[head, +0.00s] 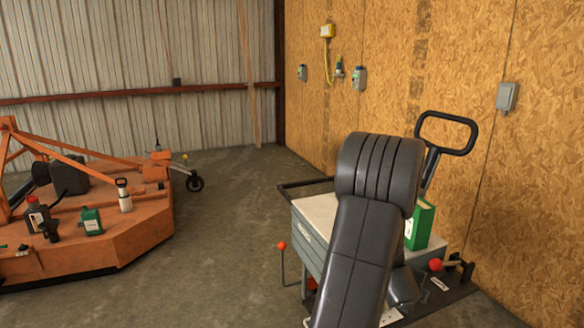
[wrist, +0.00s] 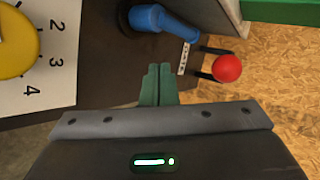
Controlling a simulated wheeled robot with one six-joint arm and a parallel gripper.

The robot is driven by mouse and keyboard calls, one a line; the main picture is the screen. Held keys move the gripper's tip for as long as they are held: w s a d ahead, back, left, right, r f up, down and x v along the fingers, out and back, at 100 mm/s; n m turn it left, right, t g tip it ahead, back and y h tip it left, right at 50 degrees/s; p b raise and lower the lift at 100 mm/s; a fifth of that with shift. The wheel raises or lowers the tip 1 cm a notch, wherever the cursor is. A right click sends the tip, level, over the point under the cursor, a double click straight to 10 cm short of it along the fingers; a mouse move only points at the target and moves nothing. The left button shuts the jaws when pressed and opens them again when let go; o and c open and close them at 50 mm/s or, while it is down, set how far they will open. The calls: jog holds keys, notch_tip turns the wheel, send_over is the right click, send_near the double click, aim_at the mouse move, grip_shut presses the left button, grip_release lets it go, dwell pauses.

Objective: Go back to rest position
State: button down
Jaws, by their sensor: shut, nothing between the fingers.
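My gripper (wrist: 156,84) shows in the wrist view with its two green fingers together and nothing between them. In that view a white plate with numbers (wrist: 60,75) and a yellow round dial (wrist: 15,42) lie at upper left. A blue handle-like part (wrist: 158,18) and a red ball knob (wrist: 227,68) are at upper right, apart from the fingers. In the head view my dark arm rises in front of a wheeled cart (head: 318,213) and hides part of it; the fingers cannot be made out there.
A green book-like box (head: 421,225) stands on the cart beside my arm. Red knobs (head: 436,265) stick out from the cart, and a black handle (head: 446,133) rises behind. The wooden wall (head: 470,90) is close on the right. An orange mower deck (head: 130,235) stands left, with open floor (head: 225,230) between.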

jog(key=shift+s+a+r+p, duration=0.3)
jog(key=shift+s+a+p, duration=0.1)
jog(key=shift+a, duration=0.05)
jog(key=shift+w+m+g+h+p, duration=0.15)
jog(key=shift+m+g+h+p, duration=0.15)
jog(key=shift+m+p, duration=0.1)
jog(key=shift+s+a+m+p, duration=0.2)
jog(key=shift+m+p, duration=0.1)
jog(key=shift+p, duration=0.55)
jog(key=m+g+h+p, duration=0.1)
jog(key=p, duration=0.1)
jog(key=a+m+g+p, duration=0.1)
jog(key=p, duration=0.2)
jog(key=shift+a+m+h, duration=0.2)
jog(key=shift+m+h, duration=0.1)
jog(key=shift+h, duration=0.1)
jog(key=shift+a+f+m+g+p, duration=0.2)
jog(key=shift+a+m+g+p, duration=0.15)
jog(key=shift+m+g+p, duration=0.3)
